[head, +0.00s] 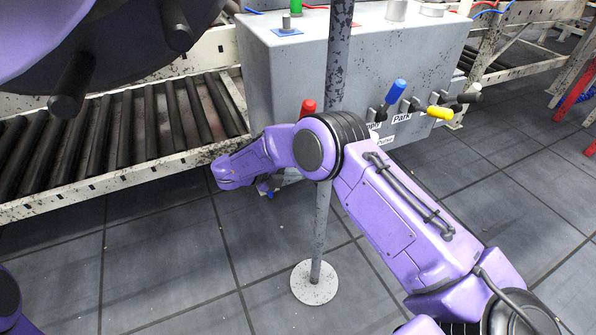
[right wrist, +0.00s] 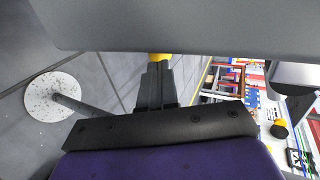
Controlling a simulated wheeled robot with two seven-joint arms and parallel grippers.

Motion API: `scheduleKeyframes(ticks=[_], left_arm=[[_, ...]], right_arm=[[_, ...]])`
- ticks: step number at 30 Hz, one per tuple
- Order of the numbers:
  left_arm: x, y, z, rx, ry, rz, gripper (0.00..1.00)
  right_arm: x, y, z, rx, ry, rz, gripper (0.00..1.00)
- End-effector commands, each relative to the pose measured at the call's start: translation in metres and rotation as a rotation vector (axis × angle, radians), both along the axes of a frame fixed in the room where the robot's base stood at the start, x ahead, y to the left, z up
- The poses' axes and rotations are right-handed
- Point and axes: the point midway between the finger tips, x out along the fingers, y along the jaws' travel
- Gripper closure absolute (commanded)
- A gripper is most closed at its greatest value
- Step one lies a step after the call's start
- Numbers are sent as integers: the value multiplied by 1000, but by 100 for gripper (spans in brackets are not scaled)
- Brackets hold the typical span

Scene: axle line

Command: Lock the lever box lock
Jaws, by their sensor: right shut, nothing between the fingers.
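The grey lever box (head: 262,75) stands behind the pole in the head view. Its front carries a red-handled lever (head: 308,106), a blue-handled lever (head: 396,91), a yellow-handled lever (head: 440,112) and black-handled levers (head: 467,97). A white label (head: 402,118) reads "Park"; others are partly hidden. My right arm crosses in front of the box, covering part of its lower front. My right gripper (right wrist: 158,78) is shut and empty in the right wrist view. A yellow piece (right wrist: 159,57) shows beyond its tips; I cannot tell whether they touch. My left gripper is not identifiable.
A speckled pole (head: 337,60) with a round white base (head: 314,283) stands close to my right arm; the base also shows in the right wrist view (right wrist: 52,97). A roller conveyor (head: 150,118) runs left of the box. The tiled floor in front is mostly clear.

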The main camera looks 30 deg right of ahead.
Motion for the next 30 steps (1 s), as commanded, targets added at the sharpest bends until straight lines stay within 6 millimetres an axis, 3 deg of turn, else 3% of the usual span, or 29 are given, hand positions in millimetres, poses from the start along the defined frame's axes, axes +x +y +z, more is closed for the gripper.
scheduleKeyframes(ticks=[1,12,18,30], left_arm=[[0,0,9,2,0,-1,100],[1,1,22,2,-1,-2,100],[1,1,24,2,-1,-2,100],[1,1,23,2,-1,-1,100]], right_arm=[[0,10,10,1,-1,0,100],[3,82,44,1,-1,0,100],[3,94,49,2,-1,-1,100],[3,94,49,2,-1,-1,100]])
